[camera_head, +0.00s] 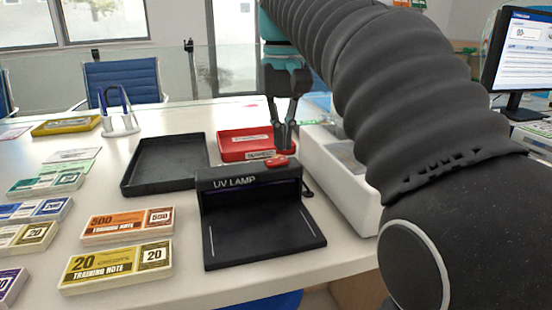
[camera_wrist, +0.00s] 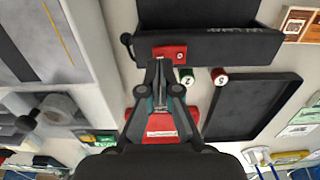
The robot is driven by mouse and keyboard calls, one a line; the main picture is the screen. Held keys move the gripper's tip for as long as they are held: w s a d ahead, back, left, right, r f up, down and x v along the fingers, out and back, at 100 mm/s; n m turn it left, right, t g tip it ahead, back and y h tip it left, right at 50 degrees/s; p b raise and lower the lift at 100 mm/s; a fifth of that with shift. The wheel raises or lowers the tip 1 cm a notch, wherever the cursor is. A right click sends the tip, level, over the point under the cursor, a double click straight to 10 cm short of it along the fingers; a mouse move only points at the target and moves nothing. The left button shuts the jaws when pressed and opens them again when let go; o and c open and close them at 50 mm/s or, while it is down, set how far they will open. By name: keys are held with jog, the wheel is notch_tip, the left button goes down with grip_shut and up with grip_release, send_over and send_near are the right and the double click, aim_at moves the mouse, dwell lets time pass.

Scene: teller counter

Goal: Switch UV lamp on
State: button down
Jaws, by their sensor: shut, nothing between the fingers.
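The black UV lamp (camera_head: 248,178) stands on the counter with its hood and flat base facing me. A red switch (camera_head: 276,161) sits at the right end of its hood top; it also shows in the wrist view (camera_wrist: 170,52), with a small round mark. A faint purple line shows under the hood; I cannot tell if the lamp is lit. My gripper (camera_head: 284,152) points down with its fingers together and empty, its tips right at the switch. In the wrist view the fingertips (camera_wrist: 159,63) overlap the switch's edge; I cannot tell whether they touch it.
A red tray (camera_head: 236,149) lies behind the lamp and a black tray (camera_head: 143,188) to its left. A white machine (camera_head: 330,185) stands close on the right. Banded training notes (camera_head: 116,268) lie at the front left. Two small numbered cylinders (camera_wrist: 219,76) lie near the lamp.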

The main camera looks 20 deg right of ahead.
aim_at(283, 159)
jog(key=shift+f+b, duration=0.8)
jog(key=shift+f, duration=0.4)
dwell(0.7)
jog(key=shift+r, duration=0.1)
notch_tip(283, 159, up, 5)
jog(key=p, duration=0.5)
jog(key=shift+r, duration=0.9)
jog(key=shift+s, duration=0.1)
